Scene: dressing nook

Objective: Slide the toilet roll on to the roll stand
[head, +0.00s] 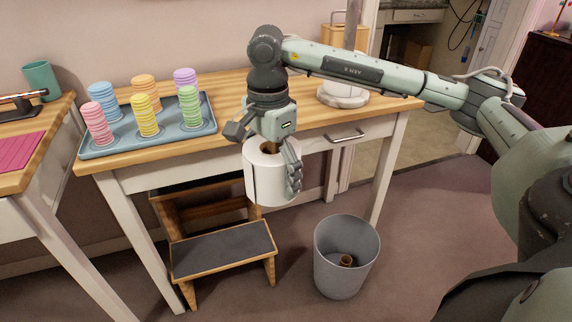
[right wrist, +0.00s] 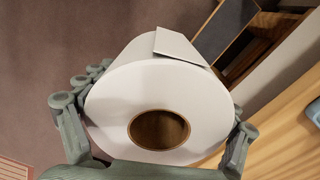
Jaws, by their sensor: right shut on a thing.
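The white toilet roll (head: 262,187) hangs in my right gripper (head: 270,165), in front of the table's front edge and above the step stool. In the right wrist view the roll (right wrist: 110,112) sits between the two fingers of the gripper, and its brown core opening faces the camera. The roll stand (head: 342,97) is on the table's right part, with a round pale base and an upright post. My arm crosses in front of the post, so part of it is hidden. The roll is apart from the stand, to its left and nearer. My left gripper is not in view.
A blue-grey tray (head: 150,148) with several stacks of coloured rings covers the left of the wooden table (head: 232,92). A step stool (head: 222,250) and a grey bin (head: 346,270) holding a brown tube stand on the floor. Bare tabletop lies between tray and stand.

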